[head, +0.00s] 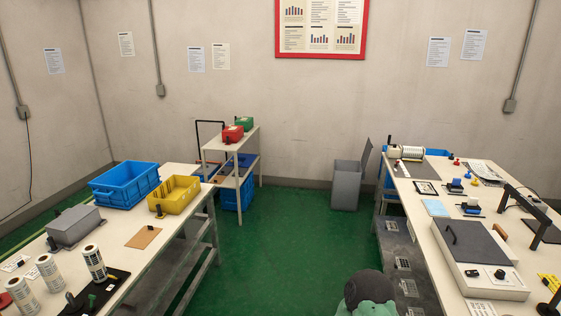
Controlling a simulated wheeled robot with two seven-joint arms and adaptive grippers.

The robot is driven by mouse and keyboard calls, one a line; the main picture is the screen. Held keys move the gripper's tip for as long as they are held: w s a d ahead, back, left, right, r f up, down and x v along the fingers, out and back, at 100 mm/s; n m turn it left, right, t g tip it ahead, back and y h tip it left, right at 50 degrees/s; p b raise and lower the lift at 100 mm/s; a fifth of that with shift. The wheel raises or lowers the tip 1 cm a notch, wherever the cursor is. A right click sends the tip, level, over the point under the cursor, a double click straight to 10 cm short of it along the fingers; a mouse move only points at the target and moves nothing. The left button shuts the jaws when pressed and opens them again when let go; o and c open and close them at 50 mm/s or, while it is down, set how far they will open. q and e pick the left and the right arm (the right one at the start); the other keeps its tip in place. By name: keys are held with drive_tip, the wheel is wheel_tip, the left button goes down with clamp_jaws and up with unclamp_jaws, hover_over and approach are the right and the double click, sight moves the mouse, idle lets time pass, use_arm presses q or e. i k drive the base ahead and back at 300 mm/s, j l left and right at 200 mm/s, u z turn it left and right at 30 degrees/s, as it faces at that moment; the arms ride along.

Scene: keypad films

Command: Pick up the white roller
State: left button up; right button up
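I cannot pick out the white roller with certainty. A white cylinder (409,153) lies on its side at the far end of the right table (423,208), and small items beside it are too small to tell apart. On the left table (118,228), several upright white rolls with dark printed labels stand near the front, one of them a label roll (94,263) on a black mat (108,287). Neither of my grippers is in view.
A grey-lidded white device (478,258) fills the right table's near part. Blue (124,186) and yellow (174,194) crates stand on the left table. A grey bin (346,185) stands at the back. Green floor (285,235) is open between the tables. A dark rounded shape shows at the bottom edge.

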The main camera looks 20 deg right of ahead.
sight(472, 202)
drive_tip(key=i+l+z, duration=0.2)
drive_tip(key=i+z, duration=0.3)
drive_tip(key=i, duration=0.5)
drive_tip(key=i+j+z, duration=0.2)
drive_tip(key=i+z, duration=0.3)
drive_tip(key=i, duration=0.45)
